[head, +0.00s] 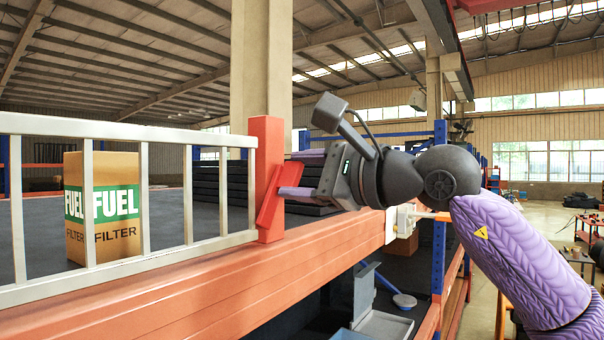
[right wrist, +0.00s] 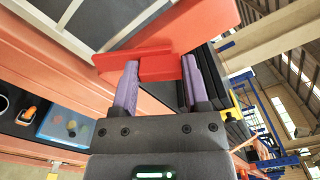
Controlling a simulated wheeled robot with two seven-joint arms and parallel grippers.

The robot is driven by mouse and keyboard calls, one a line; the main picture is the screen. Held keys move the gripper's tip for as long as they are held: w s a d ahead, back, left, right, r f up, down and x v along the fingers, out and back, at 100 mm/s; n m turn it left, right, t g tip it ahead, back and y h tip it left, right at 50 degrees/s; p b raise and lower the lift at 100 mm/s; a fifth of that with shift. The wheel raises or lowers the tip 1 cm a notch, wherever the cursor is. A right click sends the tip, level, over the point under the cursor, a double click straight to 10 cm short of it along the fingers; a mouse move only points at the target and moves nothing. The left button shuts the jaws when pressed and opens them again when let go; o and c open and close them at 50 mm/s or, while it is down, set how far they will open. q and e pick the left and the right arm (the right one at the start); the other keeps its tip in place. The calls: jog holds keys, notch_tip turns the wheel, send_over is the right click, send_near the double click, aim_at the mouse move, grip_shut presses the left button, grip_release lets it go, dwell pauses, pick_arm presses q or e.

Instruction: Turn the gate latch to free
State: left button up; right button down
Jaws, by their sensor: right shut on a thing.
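The gate (head: 120,210) is a white barred railing along an orange beam, meeting a red post (head: 266,135) at its right end. The red latch (head: 268,205) is a flat piece on that post, tilted with its top leaning right. In the right wrist view the latch (right wrist: 135,61) lies across the post, partly hidden by the fingers. My right gripper (head: 284,192) reaches it from the right, its purple fingers (right wrist: 160,85) shut on the latch. My left gripper is not in view.
A fuel filter box (head: 120,205) stands on the dark shelf behind the railing. The orange beam (head: 200,285) runs below my right gripper. A blue upright (head: 439,220) and a white box (head: 400,222) stand near my right arm. Grey trays (head: 385,325) lie below the beam.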

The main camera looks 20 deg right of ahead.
jog(key=n, duration=0.5)
jog(key=shift+n, duration=0.4)
jog(key=shift+f, duration=0.1)
dwell(0.3)
jog(key=shift+c, duration=0.4)
grip_release()
jog(key=shift+a, duration=0.1)
jog(key=shift+s, duration=0.1)
jog(key=b+v, duration=0.3)
jog(key=v, duration=0.7)
